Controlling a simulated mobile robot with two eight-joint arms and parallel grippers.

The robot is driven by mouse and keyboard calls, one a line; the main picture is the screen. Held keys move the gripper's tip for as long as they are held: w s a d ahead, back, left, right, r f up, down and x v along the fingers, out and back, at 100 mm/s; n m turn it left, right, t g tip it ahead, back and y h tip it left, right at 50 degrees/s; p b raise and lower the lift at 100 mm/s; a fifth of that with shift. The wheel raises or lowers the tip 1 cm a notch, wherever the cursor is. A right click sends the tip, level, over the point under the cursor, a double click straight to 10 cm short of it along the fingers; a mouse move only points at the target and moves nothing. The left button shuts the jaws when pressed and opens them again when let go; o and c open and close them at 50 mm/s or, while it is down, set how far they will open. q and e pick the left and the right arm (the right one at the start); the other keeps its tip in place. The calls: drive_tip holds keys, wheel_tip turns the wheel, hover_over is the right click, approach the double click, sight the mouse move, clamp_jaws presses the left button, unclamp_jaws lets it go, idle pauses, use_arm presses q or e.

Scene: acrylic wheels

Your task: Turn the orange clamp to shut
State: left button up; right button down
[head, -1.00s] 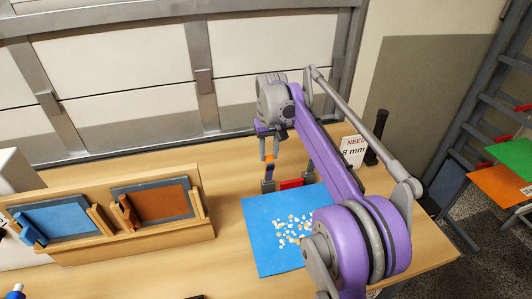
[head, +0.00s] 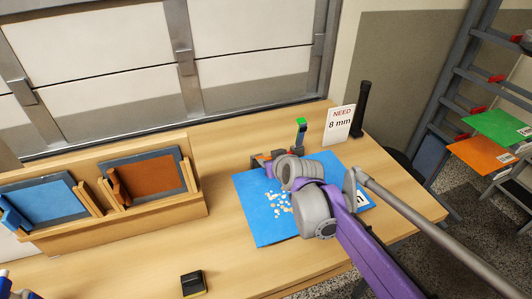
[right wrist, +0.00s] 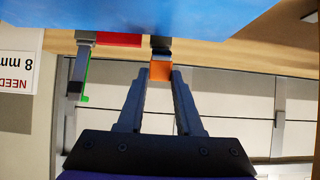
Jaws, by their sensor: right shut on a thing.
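The orange clamp (head: 262,157) is at the back edge of the blue sheet (head: 258,225), mostly hidden by my right wrist in the head view. Its orange end also shows in the right wrist view (right wrist: 160,71), with a dark part beyond it. My right gripper (right wrist: 159,74) is shut on this orange end, its fingers on both sides.
Small pale bits (head: 280,204) lie on the sheet. A red piece (right wrist: 118,39) is between the clamps. A "NEED 8 mm" card (head: 338,124) and a black post (head: 362,110) stand right. A wooden rack (head: 120,225) stands left; a small black block (head: 193,284) lies in front.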

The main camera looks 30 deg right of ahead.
sight(273, 188)
drive_tip(key=shift+s+f+t, duration=0.3)
drive_tip(key=shift+s+f, duration=0.05)
drive_tip(key=shift+f, duration=0.3)
drive_tip(key=shift+s+a+f+b, duration=0.1)
drive_tip(key=shift+s+f+b, duration=0.15)
drive_tip(key=shift+f, duration=0.45)
drive_tip(key=shift+s+a+f+b, duration=0.15)
drive_tip(key=shift+s+f+b, duration=0.15)
drive_tip(key=shift+f, duration=0.35)
drive_tip(key=shift+s+a+f+b, duration=0.1)
drive_tip(key=shift+s+f+b, duration=0.15)
drive_tip(key=shift+f, duration=0.55)
drive_tip(key=c, duration=0.6)
unclamp_jaws()
drive_tip(key=shift+d, duration=0.1)
drive_tip(key=shift+o, duration=0.2)
drive_tip(key=shift+s+r, duration=0.25)
drive_tip(key=shift+r, duration=0.05)
drive_tip(key=p+v, duration=0.2)
drive_tip(key=v, duration=0.8)
drive_tip(key=shift+s+f, duration=0.1)
